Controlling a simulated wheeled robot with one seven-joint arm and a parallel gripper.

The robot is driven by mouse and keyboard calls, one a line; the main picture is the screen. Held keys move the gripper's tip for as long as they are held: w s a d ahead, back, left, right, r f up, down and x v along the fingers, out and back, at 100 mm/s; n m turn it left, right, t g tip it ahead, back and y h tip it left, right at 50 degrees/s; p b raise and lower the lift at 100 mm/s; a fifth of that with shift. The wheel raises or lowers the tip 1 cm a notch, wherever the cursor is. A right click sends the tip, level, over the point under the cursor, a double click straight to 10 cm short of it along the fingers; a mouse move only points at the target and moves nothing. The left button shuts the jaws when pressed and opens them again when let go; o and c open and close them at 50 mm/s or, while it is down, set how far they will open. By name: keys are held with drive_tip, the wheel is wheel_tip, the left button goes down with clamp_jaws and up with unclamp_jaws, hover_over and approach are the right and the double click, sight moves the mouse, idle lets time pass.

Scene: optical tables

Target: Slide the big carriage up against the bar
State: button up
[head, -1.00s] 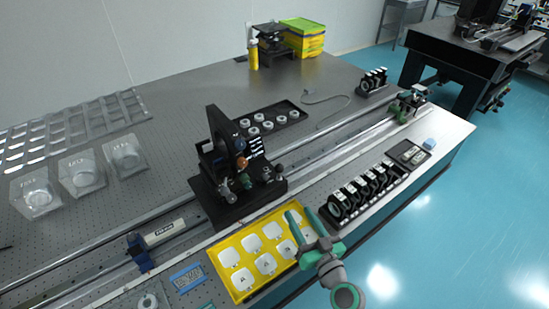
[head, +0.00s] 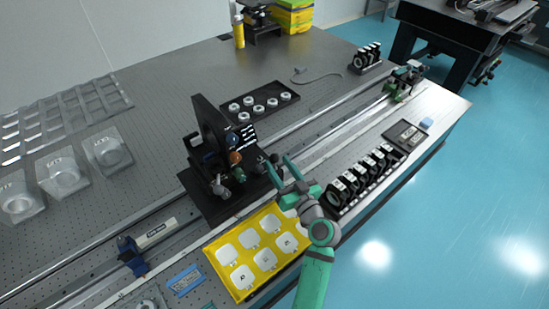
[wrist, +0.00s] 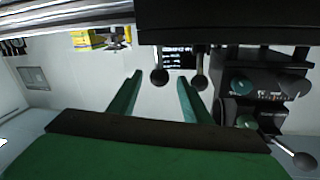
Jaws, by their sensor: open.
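The big carriage (head: 215,205) is a black base with a tall upright plate, optics and knobs. It sits across the rail in the head view's middle. A pale bar with a blue end piece (head: 152,235) lies on the rail at lower left, with a gap between it and the carriage. My gripper (head: 279,164) is open and empty at the carriage's right side, close to its knobs. In the wrist view, the fingers (wrist: 158,82) spread below the dark carriage edge. A black knob (wrist: 160,77) shows between them; contact cannot be told.
A yellow tray (head: 222,272) of white pieces lies in front of the carriage. A black rack of lens mounts (head: 362,180) stands to the right. A smaller green-based carriage (head: 404,82) is at the rail's far end. The rail (head: 350,118) between is clear.

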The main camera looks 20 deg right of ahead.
sight(275, 159)
drive_tip(key=w, duration=0.2)
drive_tip(key=shift+w+a, duration=0.1)
drive_tip(key=shift+w, duration=0.25)
drive_tip(key=shift+w+a, duration=0.2)
drive_tip(key=shift+w, duration=0.3)
drive_tip(key=shift+w, duration=0.1)
drive_tip(key=shift+c, duration=0.2)
drive_tip(key=shift+d, duration=0.1)
drive_tip(key=c, duration=0.6)
clamp_jaws()
